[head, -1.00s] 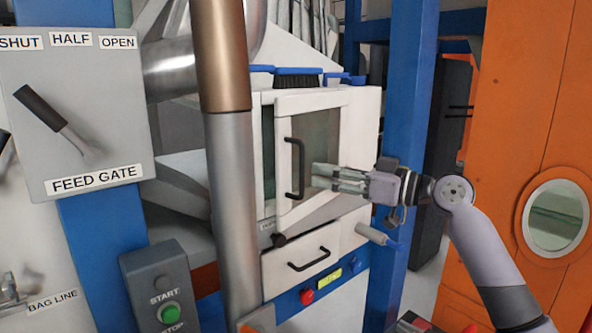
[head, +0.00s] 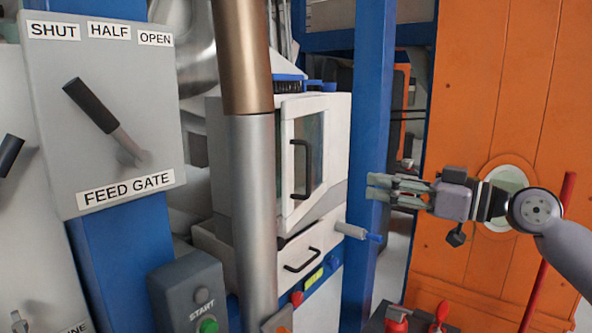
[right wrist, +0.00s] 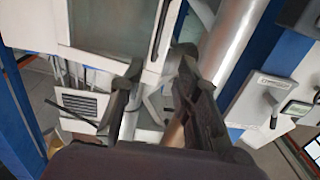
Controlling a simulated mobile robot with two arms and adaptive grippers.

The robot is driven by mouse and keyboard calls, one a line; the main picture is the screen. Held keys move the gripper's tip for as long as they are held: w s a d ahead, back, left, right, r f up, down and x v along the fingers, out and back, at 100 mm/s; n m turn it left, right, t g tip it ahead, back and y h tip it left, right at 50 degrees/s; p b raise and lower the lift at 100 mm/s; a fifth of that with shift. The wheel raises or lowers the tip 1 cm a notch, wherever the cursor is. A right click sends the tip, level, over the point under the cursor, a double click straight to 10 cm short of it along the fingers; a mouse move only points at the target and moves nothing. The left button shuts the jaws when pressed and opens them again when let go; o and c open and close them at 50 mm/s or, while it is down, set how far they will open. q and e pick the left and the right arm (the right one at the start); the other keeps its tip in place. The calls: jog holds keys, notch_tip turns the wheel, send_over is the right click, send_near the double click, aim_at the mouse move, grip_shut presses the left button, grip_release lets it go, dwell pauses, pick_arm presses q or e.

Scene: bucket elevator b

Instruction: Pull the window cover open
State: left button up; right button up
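The window cover is a white frame (head: 284,150) around a glass pane on the white cabinet, with a black bar handle (head: 301,170) on its left side. In the head view, the grey pipe hides part of the cabinet beside it. I cannot tell how far the cover stands open. My right gripper (head: 370,188) is open and empty, to the right of the handle and apart from it, in front of the blue post. In the right wrist view its fingers (right wrist: 160,67) are spread, with a white-framed pane (right wrist: 105,28) beyond them. My left gripper is out of view.
The vertical pipe (head: 252,190) stands left of the cover. A blue post (head: 372,100) is right of the cabinet, and an orange panel (head: 470,110) lies behind my right arm. A drawer handle (head: 302,260) and a grey knob (head: 350,231) sit below the cover.

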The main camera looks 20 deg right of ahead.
jog(key=p+x, duration=0.3)
jog(key=x, duration=0.1)
jog(key=p, duration=0.6)
send_over(308, 192)
jog(key=shift+w+d, duration=0.15)
jog(key=shift+w, duration=0.1)
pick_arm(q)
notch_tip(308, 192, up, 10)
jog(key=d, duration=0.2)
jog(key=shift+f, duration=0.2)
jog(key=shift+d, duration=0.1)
pick_arm(e)
jog(key=shift+c, duration=0.2)
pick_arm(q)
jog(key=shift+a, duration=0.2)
pick_arm(e)
grip_shut()
